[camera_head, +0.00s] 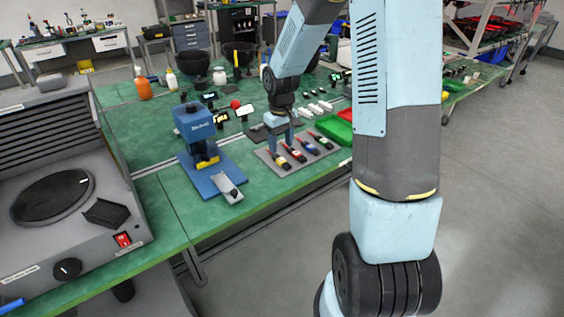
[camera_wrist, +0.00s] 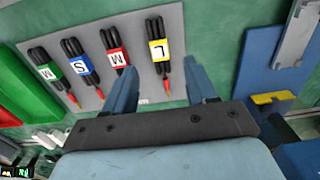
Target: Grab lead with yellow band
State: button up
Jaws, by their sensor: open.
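The lead with the yellow band (camera_wrist: 158,49) is a black looped cable with a red tip, lying on a grey tray (camera_wrist: 185,15). Its yellow band bears a letter L. In the head view the lead (camera_head: 281,161) is at the tray's left end. My gripper (camera_wrist: 161,70) is open; in the wrist view its blue fingers show either side of the lead's lower part, with nothing held. In the head view my gripper (camera_head: 278,132) is at the tray's far left edge, its fingertips partly hidden. Whether the fingers touch the lead cannot be told.
Leads with red (camera_wrist: 116,58), blue (camera_wrist: 82,65) and green (camera_wrist: 49,72) bands lie beside it on the tray. A blue stand (camera_head: 195,130) with a base plate is left of the tray. A green bin (camera_head: 333,130) is to the right.

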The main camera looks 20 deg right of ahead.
aim_at(281, 159)
jog(key=shift+w+f, duration=0.15)
jog(key=shift+f, duration=2.9)
grip_shut()
